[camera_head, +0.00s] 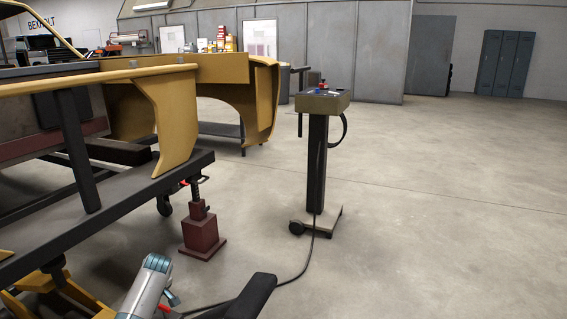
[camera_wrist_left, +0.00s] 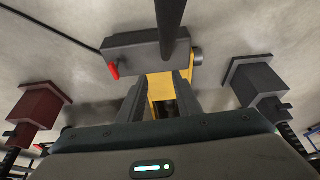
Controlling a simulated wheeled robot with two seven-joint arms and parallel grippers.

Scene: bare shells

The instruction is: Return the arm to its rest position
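My left gripper (camera_wrist_left: 157,96) shows in the left wrist view. Its two dark fingers stand apart, and I see nothing held between them. A yellow part (camera_wrist_left: 160,86) and a grey box with a red handle (camera_wrist_left: 140,50) show beyond the fingers; I cannot tell the distance. In the head view a white and teal link of my arm (camera_head: 147,288) is at the bottom left, beside the vehicle frame. The left fingers are not clear there. My right gripper is in neither view.
A yellow vehicle body (camera_head: 175,120) on a dark frame (camera_head: 120,195) fills the left. A red jack stand (camera_head: 203,232) is close by. A wheeled pedestal (camera_head: 318,165) stands mid-floor, its cable crossing the floor. The floor (camera_head: 450,220) at right is clear.

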